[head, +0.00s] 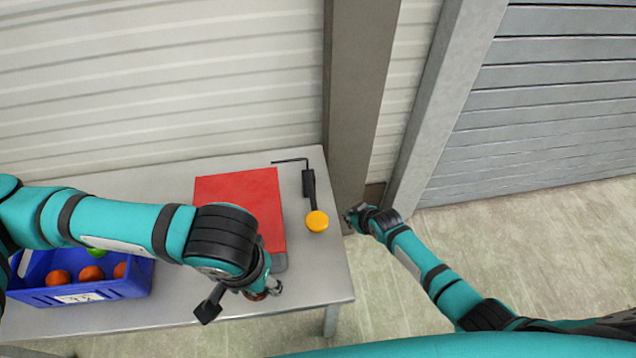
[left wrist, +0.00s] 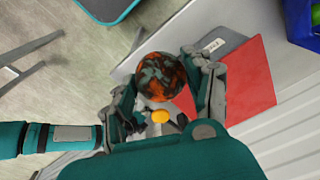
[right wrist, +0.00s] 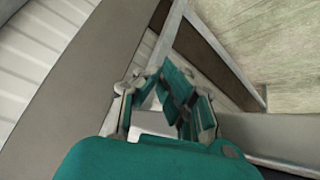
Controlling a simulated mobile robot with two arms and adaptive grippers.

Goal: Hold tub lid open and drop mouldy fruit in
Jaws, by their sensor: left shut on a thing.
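The tub has a flat red lid (head: 238,205), lying shut on a grey body (head: 279,263) on the table. My left gripper (head: 268,290) is shut on a round mouldy fruit (left wrist: 160,75), orange-red with dark and grey-green patches. It holds the fruit in front of the tub's near edge, outside the tub; my arm covers part of the lid. A black lever with an orange knob (head: 317,221) stands beside the tub on the right. My right gripper (head: 354,214) is just past the table's right edge, apart from the knob and seemingly empty; its finger opening is unclear.
A blue crate (head: 125,287) with several orange fruits and a green one stands at the left of the grey table (head: 320,270). A brown-grey post (head: 356,90) rises behind the table's right end. The table's front right corner is bare.

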